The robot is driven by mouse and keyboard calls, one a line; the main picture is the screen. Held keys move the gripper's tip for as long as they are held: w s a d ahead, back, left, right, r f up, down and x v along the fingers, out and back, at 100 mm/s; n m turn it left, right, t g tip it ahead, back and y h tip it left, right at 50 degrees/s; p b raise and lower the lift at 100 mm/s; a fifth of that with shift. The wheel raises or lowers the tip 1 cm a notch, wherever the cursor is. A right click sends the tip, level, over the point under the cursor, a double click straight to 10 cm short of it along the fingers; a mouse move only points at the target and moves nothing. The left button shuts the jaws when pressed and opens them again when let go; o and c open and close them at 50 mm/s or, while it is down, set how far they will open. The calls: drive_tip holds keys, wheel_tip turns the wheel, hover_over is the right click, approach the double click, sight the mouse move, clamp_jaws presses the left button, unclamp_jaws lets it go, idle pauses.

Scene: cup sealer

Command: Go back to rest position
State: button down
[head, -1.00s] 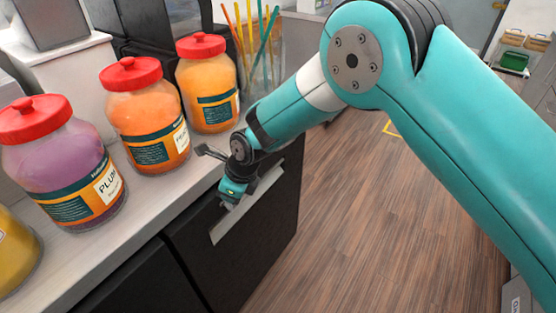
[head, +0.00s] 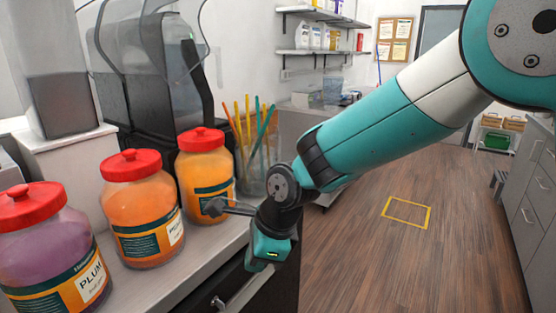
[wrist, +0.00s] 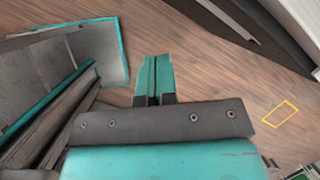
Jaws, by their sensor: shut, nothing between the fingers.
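My teal gripper (head: 268,250) hangs at the end of my arm in the head view, beside the counter's front edge and in front of the black cabinet. In the wrist view my gripper (wrist: 153,66) shows its two narrow teal fingers pressed together, with nothing between them and the wood floor beyond. Nothing is seen touching the fingers. My upper arm is partly cut off at the right of the head view.
Jars with red lids, one labelled plum (head: 58,250), and two orange ones (head: 140,210) (head: 205,170) line the counter (head: 190,275). Coloured straws (head: 250,130) stand behind. A yellow floor square (head: 407,212) lies on open floor.

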drive_tip(key=s+d+r+n, duration=0.7)
drive_tip(key=d+r+n, duration=0.2)
drive_tip(key=d+n, duration=0.25)
drive_tip(key=s+d+r+n, duration=0.2)
drive_tip(key=s+d+n, duration=0.6)
drive_tip(key=s+n, duration=0.4)
drive_tip(key=shift+d+g, duration=0.3)
idle(0.5)
